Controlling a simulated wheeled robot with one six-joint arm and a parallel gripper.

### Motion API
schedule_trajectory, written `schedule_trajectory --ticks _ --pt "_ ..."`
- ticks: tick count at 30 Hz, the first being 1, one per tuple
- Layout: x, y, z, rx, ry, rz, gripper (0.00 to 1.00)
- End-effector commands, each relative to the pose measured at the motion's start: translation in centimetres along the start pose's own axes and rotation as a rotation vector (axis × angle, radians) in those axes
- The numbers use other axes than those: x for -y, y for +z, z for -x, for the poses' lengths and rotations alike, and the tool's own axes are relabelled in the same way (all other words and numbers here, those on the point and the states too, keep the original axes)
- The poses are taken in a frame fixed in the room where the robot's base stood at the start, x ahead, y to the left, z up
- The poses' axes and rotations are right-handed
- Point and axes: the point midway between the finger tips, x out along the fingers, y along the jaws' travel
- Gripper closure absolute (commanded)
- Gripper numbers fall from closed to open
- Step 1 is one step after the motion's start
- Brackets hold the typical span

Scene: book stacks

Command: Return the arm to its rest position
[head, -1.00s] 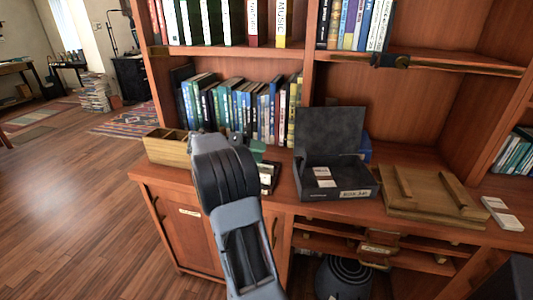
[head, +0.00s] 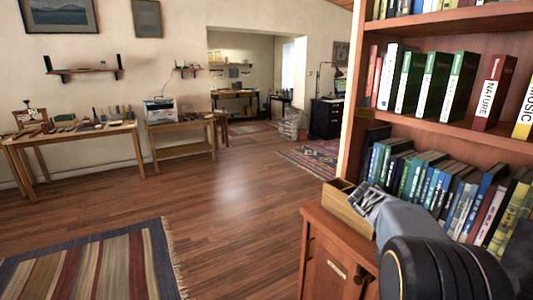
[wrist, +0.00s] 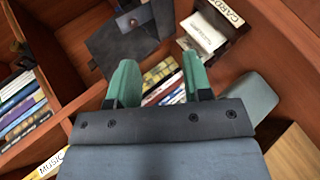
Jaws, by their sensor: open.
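My gripper (wrist: 160,78) shows in the wrist view with its two green fingers apart and nothing between them. Books on the shelf (wrist: 160,92) appear beyond the gap, with no visible contact. In the head view my grey and black arm reaches in from the lower right, in front of the bookcase. The fingers cannot be made out there.
The bookcase (head: 345,125) fills the right side, with a wooden box (head: 345,207) on its ledge close to my arm. The wrist view shows a dark box (wrist: 112,45) and a labelled card box (wrist: 226,18). Open floor (head: 235,195) and a striped rug (head: 95,265) lie left.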

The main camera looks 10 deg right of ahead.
Motion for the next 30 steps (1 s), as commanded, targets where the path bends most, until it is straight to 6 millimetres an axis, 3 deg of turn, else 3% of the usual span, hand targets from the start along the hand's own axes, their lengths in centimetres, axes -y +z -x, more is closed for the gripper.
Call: schedule_trajectory --ticks 1,6,12,15,21,30 --pt "-1.2 2.0 3.2 -0.046 -0.118 0.073 0.54" --pt "0.2 9.4 9.5 -0.206 -0.502 0.311 0.54" --pt "1.3 16.7 14.8 -0.392 -0.842 0.480 0.54" --pt "1.5 19.1 16.3 -0.463 -0.952 0.522 0.54" --pt "1.8 21.5 17.6 -0.533 -1.063 0.555 0.54" --pt "2.0 21.8 17.7 -0.542 -1.078 0.558 0.54"
